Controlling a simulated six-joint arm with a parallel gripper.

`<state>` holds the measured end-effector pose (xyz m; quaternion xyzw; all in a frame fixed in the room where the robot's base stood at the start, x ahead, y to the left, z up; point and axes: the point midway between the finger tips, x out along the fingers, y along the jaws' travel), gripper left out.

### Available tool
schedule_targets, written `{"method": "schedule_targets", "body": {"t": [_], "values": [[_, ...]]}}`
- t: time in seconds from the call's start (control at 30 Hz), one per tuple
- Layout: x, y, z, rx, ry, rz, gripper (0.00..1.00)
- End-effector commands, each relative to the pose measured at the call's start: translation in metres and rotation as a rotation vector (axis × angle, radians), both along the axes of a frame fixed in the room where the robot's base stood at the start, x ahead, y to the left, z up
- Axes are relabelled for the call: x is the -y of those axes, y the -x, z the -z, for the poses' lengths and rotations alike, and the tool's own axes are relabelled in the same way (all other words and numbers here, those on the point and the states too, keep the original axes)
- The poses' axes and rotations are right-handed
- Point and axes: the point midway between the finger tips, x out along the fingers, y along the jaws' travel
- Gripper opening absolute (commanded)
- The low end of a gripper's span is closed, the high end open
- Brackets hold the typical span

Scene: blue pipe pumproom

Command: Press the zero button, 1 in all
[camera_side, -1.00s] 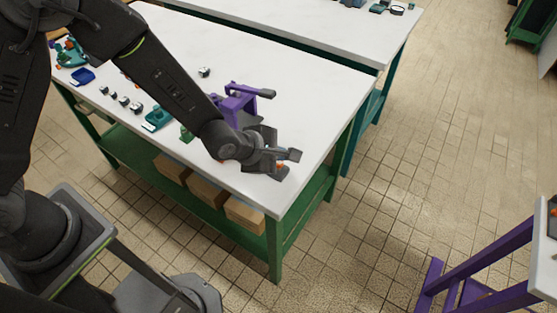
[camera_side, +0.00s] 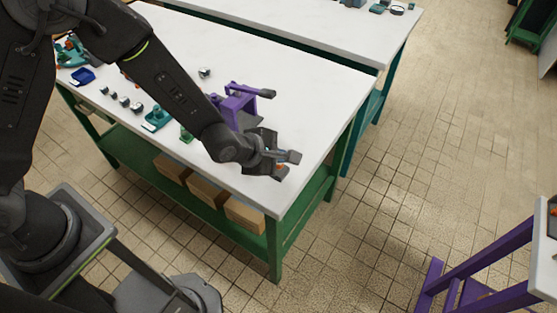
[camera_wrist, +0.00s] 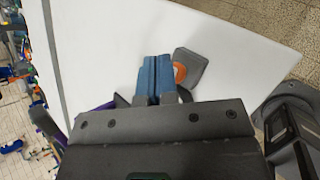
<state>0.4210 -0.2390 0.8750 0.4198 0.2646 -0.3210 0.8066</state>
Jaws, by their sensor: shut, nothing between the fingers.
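The zero button is likely the orange patch (camera_wrist: 180,73) on a small dark grey box (camera_wrist: 193,62), which lies on the white tabletop in the wrist view. No lettering is readable. In the side view the box (camera_side: 280,175) sits near the table's front right corner, partly behind my gripper (camera_side: 285,158). In the wrist view my gripper (camera_wrist: 155,60) shows two blue fingers shut together with nothing between them. The fingertips appear just left of the orange patch there. I cannot tell their height above it, and no contact is visible.
A purple fixture with a dark handle (camera_side: 266,93) stands on the table just behind my gripper. Small teal and dark parts (camera_side: 157,118) lie along the table's left front. The white tabletop (camera_side: 310,100) to the right of the fixture is clear.

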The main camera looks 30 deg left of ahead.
Motion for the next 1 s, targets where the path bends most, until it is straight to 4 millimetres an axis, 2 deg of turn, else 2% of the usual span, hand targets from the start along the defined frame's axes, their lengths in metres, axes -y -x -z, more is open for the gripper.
{"method": "schedule_targets", "body": {"t": [1.0], "values": [[0.0, 0.0, 0.011, -0.003, -0.001, 0.0, 0.0]]}}
